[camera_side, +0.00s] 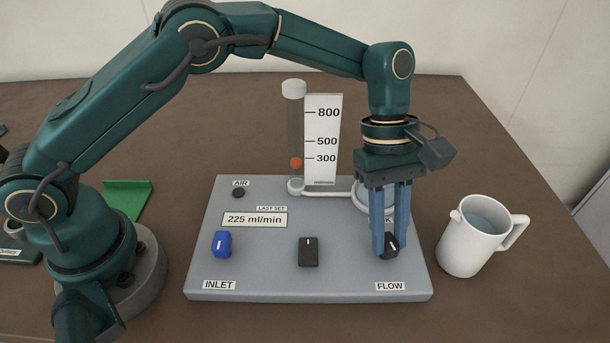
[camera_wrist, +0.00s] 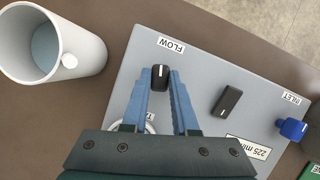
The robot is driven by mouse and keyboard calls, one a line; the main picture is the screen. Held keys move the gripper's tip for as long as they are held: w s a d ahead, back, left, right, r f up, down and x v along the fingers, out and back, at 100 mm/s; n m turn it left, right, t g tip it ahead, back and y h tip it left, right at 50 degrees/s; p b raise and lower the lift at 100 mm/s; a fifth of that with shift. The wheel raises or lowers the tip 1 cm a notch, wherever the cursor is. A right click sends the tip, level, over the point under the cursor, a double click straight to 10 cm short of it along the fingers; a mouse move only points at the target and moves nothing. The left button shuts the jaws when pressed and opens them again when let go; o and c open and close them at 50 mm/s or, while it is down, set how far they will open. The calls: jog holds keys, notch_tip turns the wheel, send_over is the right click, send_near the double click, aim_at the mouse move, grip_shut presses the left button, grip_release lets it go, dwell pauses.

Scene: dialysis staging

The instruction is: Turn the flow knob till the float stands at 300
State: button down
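The black flow knob (camera_side: 391,247) sits at the right front of the grey panel, above the FLOW label (camera_side: 390,286). My gripper (camera_side: 391,250) points down with its blue fingers on either side of this knob, apparently closed on it. In the wrist view the knob (camera_wrist: 160,78) lies between the fingertips (camera_wrist: 159,80), its white pointer line showing. The orange-red float (camera_side: 296,163) stands in the clear tube (camera_side: 295,125), a little below the 300 line of the white scale (camera_side: 323,125). The fingers partly hide the knob in the side view.
The panel (camera_side: 260,273) also carries a black middle knob (camera_side: 308,252), a blue INLET knob (camera_side: 221,243), an AIR knob (camera_side: 238,192) and a "225 ml/min" last-set plate (camera_side: 254,219). A white jug (camera_side: 467,248) stands close right. A green holder (camera_side: 128,197) lies left.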

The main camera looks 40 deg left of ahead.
jog(key=shift+m+g+y, duration=0.3)
jog(key=shift+m+g, duration=0.1)
jog(key=shift+m, duration=1.1)
jog(key=shift+r, duration=0.1)
jog(key=c, duration=0.7)
grip_release()
jog(key=shift+n, duration=0.3)
